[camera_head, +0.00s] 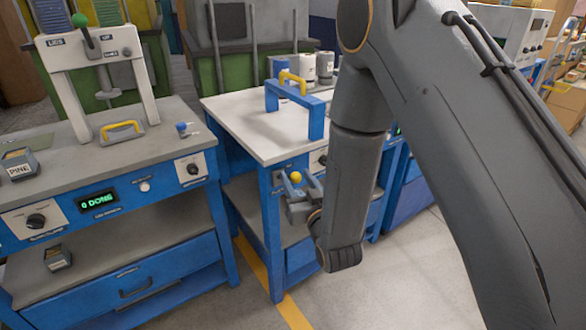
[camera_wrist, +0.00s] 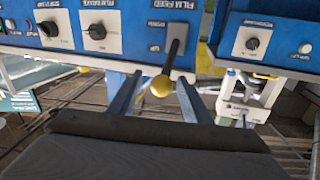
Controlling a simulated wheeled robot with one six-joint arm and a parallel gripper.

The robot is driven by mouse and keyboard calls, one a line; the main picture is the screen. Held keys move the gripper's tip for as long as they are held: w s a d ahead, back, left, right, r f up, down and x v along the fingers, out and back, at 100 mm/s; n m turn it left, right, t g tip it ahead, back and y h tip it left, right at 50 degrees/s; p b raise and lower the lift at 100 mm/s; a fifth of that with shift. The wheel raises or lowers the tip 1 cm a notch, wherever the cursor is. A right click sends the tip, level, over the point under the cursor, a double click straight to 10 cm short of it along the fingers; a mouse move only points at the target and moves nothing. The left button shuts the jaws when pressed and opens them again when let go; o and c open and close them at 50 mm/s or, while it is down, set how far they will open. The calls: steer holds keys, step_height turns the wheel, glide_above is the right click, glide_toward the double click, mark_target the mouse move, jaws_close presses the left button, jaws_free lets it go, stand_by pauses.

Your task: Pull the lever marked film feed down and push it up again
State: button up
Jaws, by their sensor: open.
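The film feed lever is a dark shaft (camera_wrist: 175,52) with a yellow ball knob (camera_wrist: 161,86). In the head view the yellow knob (camera_head: 296,177) shows at my gripper (camera_head: 301,186), in front of the white-topped blue bench (camera_head: 235,103). The lever's shaft is mostly hidden there. I cannot tell whether the lever is up or down.
A blue frame (camera_head: 316,118) and several tins (camera_head: 307,67) stand on the bench. A second bench (camera_head: 60,172) with a green-handled press (camera_head: 95,45) is on the left.

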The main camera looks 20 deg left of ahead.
steer(key=x, duration=0.4)
steer(key=shift+w+a, duration=0.15)
steer(key=shift+a, duration=0.15)
jaws_close()
